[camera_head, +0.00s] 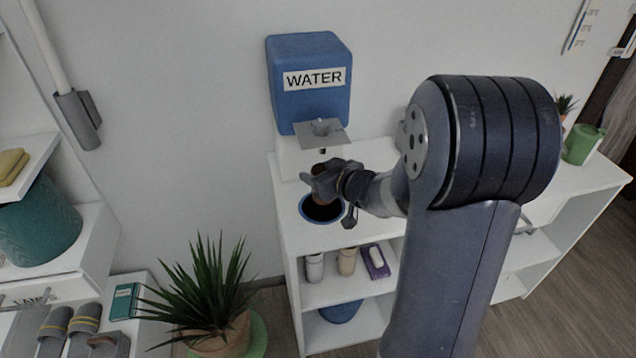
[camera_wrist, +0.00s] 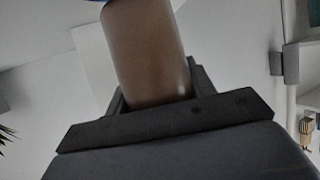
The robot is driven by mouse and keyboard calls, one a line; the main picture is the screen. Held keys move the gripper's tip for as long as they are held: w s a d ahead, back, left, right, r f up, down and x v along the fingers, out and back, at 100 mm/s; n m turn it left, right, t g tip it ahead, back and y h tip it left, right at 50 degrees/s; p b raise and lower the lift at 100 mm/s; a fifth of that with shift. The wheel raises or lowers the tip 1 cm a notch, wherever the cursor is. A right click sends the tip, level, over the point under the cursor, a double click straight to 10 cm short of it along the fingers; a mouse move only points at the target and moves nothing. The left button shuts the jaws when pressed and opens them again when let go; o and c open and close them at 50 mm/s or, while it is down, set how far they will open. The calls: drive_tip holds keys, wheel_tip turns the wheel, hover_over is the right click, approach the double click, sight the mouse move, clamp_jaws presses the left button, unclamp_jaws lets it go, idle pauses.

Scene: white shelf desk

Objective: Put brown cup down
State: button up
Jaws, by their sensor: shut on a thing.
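The brown cup (camera_wrist: 147,55) fills the upper middle of the wrist view, held between the two dark fingers of my gripper (camera_wrist: 155,90). In the head view my gripper (camera_head: 325,180) is over the left end of the white shelf desk (camera_head: 290,234), just below the dispenser's spout. Only a small brown part of the cup (camera_head: 319,169) shows there, as the gripper covers the rest. I cannot tell from these views whether the cup touches anything beneath it.
A blue dispenser labelled WATER (camera_head: 308,80) stands at the back. A blue-rimmed round opening (camera_head: 322,208) lies in the desk top below my gripper. A potted plant (camera_head: 215,300) stands at front left. A green watering can (camera_head: 582,144) is at the far right.

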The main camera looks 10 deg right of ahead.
drive_tip(key=shift+w+a+f+b, duration=0.15)
drive_tip(key=shift+f+b, duration=0.25)
drive_tip(key=shift+f, duration=0.5)
drive_tip(key=shift+w+d+f+b, duration=0.15)
drive_tip(key=shift+f+b, duration=0.25)
drive_tip(key=shift+f, duration=0.45)
drive_tip(key=shift+a, duration=0.1)
drive_tip(key=shift+f, duration=0.15)
drive_tip(key=o, duration=1)
drive_tip(key=shift+o, duration=0.2)
drive_tip(key=shift+s+r, duration=0.1)
drive_tip(key=shift+r, duration=0.15)
drive_tip(key=p+v, duration=0.2)
drive_tip(key=v, duration=1)
drive_tip(key=shift+p, duration=0.4)
